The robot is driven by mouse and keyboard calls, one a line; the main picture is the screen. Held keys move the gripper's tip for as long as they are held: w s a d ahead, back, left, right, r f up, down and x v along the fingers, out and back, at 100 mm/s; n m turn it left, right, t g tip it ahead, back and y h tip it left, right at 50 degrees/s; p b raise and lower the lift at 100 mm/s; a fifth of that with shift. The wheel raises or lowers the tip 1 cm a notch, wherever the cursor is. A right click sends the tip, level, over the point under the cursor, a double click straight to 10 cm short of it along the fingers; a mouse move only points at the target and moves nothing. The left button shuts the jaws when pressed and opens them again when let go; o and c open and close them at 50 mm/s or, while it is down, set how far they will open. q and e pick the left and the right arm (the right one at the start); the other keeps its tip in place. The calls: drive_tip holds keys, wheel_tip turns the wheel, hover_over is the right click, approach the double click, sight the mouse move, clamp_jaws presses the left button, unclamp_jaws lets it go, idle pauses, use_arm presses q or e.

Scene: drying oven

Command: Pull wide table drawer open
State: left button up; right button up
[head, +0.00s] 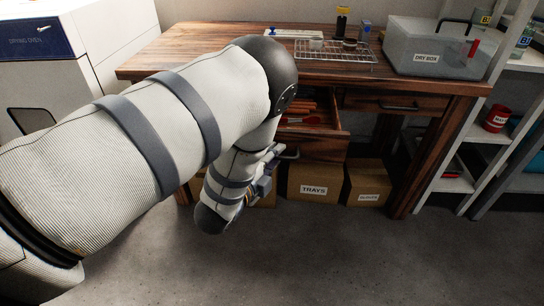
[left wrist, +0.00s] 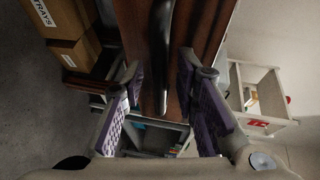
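The wooden table (head: 200,52) has a drawer (head: 325,148) standing partly open under its left and middle part, with red-handled items inside. My left arm hides much of this drawer. My left gripper (head: 272,168) is at the drawer's front, by its dark handle (head: 290,154). In the left wrist view, the gripper's two purple-padded fingers (left wrist: 163,105) are apart, with the dark handle (left wrist: 161,50) lying between them and visible gaps on both sides. The wooden drawer front (left wrist: 132,25) is behind the handle. My right gripper is not in view.
A shut drawer (head: 375,102) is at the table's right. Cardboard boxes (head: 314,180) stand below the table. A dry box (head: 437,48) and a wire rack (head: 335,53) are on top. White shelves (head: 457,158) stand at the right. The floor in front (head: 330,255) is clear.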

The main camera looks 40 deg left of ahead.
use_arm(q)
drive_tip(key=v, duration=1.2)
drive_tip(key=shift+a, duration=0.1)
